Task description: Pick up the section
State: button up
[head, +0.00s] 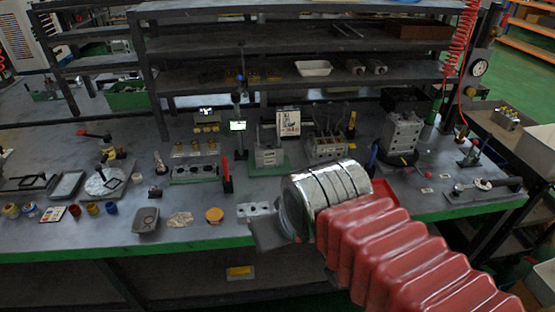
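Several grey metal blocks could be the section, and I cannot tell which one is meant. A grey block (268,157) stands on a green base further back. A row of valve blocks (328,147) stands right of it, and a taller block (402,132) stands further right.
A long block on a green base (195,172), a grey dish (145,220) and a yellow round lid (214,215) sit on the left of the bench. A red tray (384,192) is partly behind my arm. Shelves (300,45) overhang the back.

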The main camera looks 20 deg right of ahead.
aim_at(271, 148)
jog(key=k, duration=0.9)
jog(key=u, duration=0.45)
jog(key=i, duration=2.05)
jog(key=z, duration=0.45)
